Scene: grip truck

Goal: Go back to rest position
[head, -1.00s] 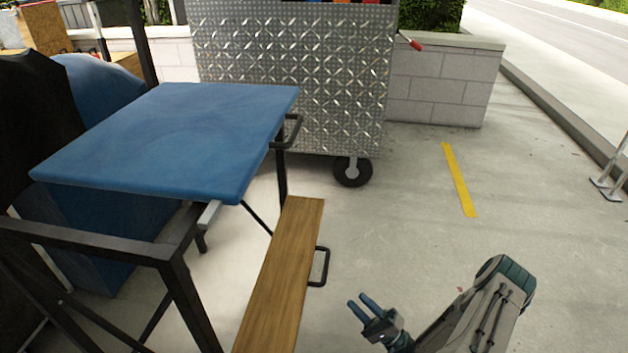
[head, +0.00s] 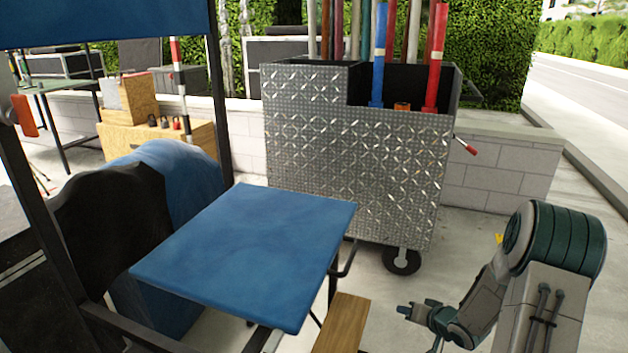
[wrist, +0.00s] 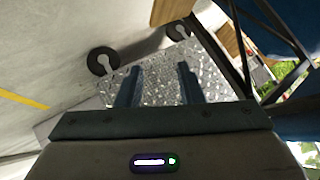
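My gripper (head: 418,313) is at the lower right in the head view, out over the pavement to the right of the wooden plank. In the wrist view its two blue fingers (wrist: 157,88) are spread apart with nothing between them. It is open and empty. My arm is folded, with its large elbow joint at the right edge of the head view. The gripper touches nothing that I can see.
A blue padded seat (head: 250,250) on a black frame stands left of my arm, with a wooden plank (head: 342,325) beside it. A diamond-plate cart (head: 350,165) holding upright poles stands behind.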

